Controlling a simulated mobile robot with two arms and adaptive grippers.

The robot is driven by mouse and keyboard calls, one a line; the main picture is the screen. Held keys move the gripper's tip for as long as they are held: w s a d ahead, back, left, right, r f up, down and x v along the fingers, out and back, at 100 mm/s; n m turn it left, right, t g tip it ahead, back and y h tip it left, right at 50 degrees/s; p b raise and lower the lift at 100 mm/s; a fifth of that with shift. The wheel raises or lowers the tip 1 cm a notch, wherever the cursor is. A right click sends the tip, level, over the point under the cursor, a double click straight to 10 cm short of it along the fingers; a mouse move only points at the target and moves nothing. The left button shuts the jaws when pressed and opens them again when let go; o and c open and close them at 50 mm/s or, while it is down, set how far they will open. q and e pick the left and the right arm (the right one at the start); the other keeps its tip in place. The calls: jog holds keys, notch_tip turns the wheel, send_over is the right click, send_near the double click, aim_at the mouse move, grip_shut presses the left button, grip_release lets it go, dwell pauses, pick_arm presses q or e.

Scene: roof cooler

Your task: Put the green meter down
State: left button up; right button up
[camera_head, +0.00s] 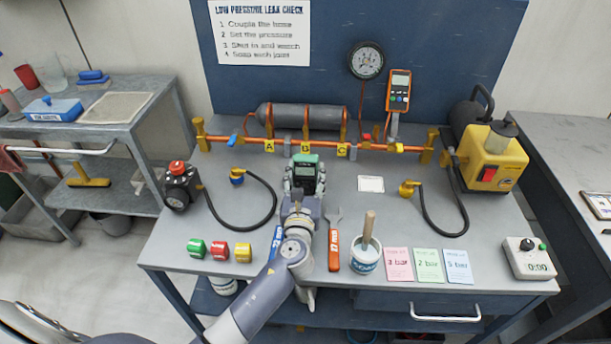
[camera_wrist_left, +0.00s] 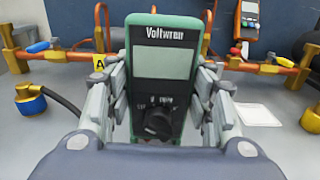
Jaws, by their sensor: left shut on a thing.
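The green meter (camera_head: 306,163) has a green edge, a dark face, a grey screen and a dial. It is upright in my left gripper (camera_head: 304,187), in front of the copper pipe near the middle of the bench. My left gripper is shut on the meter from both sides. The meter (camera_wrist_left: 161,75) fills the middle of the left wrist view, with the fingers of the left gripper (camera_wrist_left: 160,110) on either side. Its lower end is hidden, so I cannot tell whether it touches the bench (camera_head: 330,205). My right gripper is not in view.
The copper pipe (camera_head: 375,147) with yellow tags runs behind the meter. A white card (camera_head: 370,184) lies to the right. Black hoses (camera_head: 270,215) curve on both sides.

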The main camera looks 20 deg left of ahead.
pick_arm(q)
jog(key=o, duration=1)
jog(key=shift+f, duration=0.15)
jog(key=o, duration=0.4)
